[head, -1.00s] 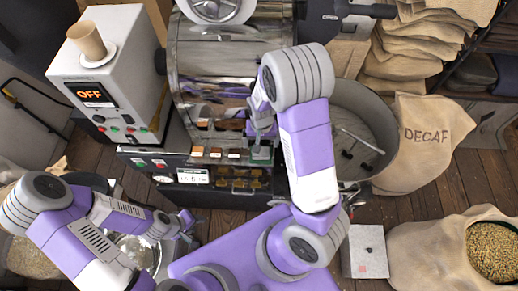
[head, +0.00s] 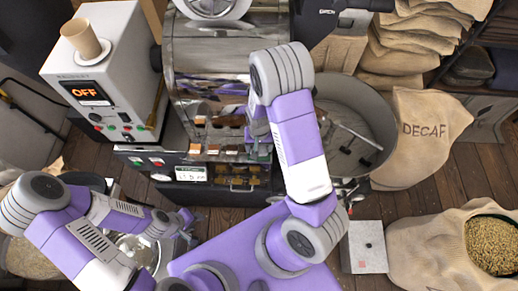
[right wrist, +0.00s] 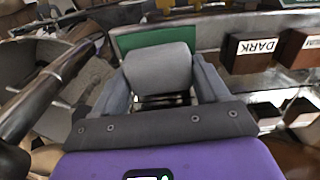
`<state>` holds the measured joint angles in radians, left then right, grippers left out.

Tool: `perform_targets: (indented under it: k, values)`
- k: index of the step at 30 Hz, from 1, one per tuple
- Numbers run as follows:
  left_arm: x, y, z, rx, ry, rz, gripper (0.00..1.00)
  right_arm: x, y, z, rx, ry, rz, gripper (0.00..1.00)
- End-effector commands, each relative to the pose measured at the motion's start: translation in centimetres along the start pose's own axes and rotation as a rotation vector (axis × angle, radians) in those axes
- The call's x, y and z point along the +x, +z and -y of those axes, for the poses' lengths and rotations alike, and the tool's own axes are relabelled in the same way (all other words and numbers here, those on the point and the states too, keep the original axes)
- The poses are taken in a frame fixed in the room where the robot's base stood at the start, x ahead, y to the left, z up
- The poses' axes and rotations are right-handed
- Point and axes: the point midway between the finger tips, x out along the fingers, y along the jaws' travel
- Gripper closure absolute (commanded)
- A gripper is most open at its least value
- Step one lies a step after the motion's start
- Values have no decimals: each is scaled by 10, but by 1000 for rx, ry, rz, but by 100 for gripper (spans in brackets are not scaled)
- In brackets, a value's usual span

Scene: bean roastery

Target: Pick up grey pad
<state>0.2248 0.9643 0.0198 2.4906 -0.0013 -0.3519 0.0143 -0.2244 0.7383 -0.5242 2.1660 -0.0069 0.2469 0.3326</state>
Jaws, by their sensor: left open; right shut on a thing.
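The grey pad (right wrist: 158,66) shows in the right wrist view as a rounded grey block between the two fingers of my right gripper (right wrist: 160,88). The gripper is shut on it. A flat green piece (right wrist: 150,38) shows just beyond the pad; I cannot tell whether it is part of it. In the head view, my right gripper (head: 261,138) is at the front of the roasting machine, by the row of sample blocks, and its arm hides much of the spot. My left gripper (head: 188,226) is open and empty, low at the left, near a shiny metal bowl.
The roaster (head: 215,65) stands close behind my right gripper. Labelled blocks, one reading DARK (right wrist: 256,48), sit right beside it. A round cooling tray (head: 352,125) lies to the right. A white control box (head: 105,75) reads OFF.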

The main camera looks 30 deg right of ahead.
Motion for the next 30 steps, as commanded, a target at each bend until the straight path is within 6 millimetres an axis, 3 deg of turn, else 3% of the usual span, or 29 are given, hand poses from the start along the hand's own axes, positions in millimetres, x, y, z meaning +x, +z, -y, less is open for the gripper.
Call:
perform_targets:
  k: [8, 14, 20, 30]
  values:
    - [0, 0, 0, 0, 0, 0, 57, -1, 0, 0, 0, 0, -1, 55]
    - [-2, 0, -1, 0, 0, 0, 57, -13, -1, 1, -1, -1, -2, 55]
    - [-8, 0, -3, 0, 0, 0, 57, -48, -1, 1, -1, -3, -5, 55]
    - [-23, 1, -9, 0, 0, 0, 57, -128, -1, 1, -2, -4, -4, 55]
